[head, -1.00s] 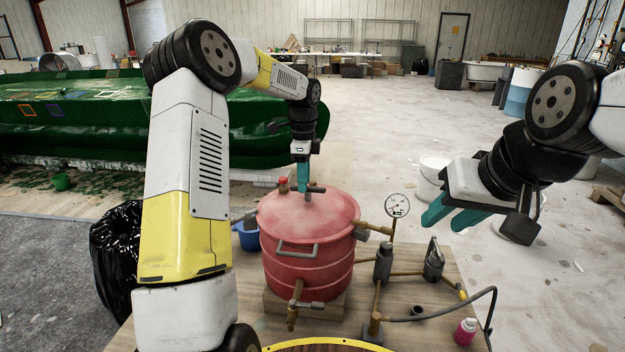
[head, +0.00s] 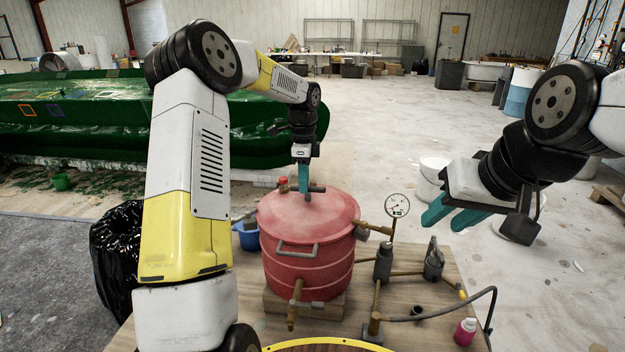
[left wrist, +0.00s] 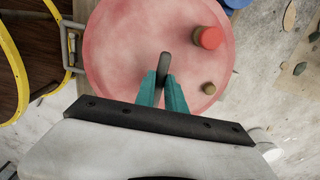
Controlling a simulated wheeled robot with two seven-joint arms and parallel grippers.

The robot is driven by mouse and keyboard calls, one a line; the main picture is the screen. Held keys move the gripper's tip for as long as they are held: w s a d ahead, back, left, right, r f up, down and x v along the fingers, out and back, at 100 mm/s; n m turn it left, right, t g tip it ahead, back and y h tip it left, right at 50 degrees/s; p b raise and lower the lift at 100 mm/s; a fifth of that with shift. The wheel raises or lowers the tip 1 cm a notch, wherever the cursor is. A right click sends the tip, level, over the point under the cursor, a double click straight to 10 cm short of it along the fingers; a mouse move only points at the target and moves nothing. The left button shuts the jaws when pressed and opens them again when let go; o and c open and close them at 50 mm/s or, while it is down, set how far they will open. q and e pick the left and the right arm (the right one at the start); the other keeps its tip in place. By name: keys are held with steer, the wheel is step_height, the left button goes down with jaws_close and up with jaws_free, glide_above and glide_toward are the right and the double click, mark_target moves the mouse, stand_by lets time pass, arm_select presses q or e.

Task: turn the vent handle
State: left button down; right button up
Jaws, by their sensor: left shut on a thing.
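The red round pot (head: 308,262) stands on the wooden table, with a domed lid (head: 325,212). The vent handle, a short grey bar, stands on the lid; in the left wrist view it (left wrist: 165,62) sticks out beyond my fingertips. My left gripper (head: 305,190) reaches down over the lid, its teal fingers shut on the vent handle. In the left wrist view the fingers (left wrist: 162,84) lie on both sides of the bar, partly hiding it. My right gripper (head: 452,217) is open and empty, in the air right of the pot.
A red-capped fitting (left wrist: 208,38) and a brass stub (left wrist: 208,88) sit on the lid near my left fingers. A pressure gauge (head: 397,205), brass pipes and a pink bottle (head: 465,332) are on the table (head: 415,338) right of the pot. A black bag (head: 115,255) stands left.

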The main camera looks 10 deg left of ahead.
arm_select(q)
steer(key=n, duration=0.4)
steer(key=shift+s+d, duration=0.1)
steer(key=shift+s, duration=0.1)
steer(key=n, duration=0.5)
steer(key=shift+s+d, duration=0.1)
steer(key=shift+s, duration=0.05)
steer(key=n, duration=0.4)
steer(key=shift+s+d, duration=0.1)
steer(key=shift+d, duration=0.1)
steer(key=shift+d+n, duration=0.15)
steer(key=shift+n, duration=1.85)
steer(key=c, duration=1.4)
jaws_free()
steer(key=shift+r, duration=0.1)
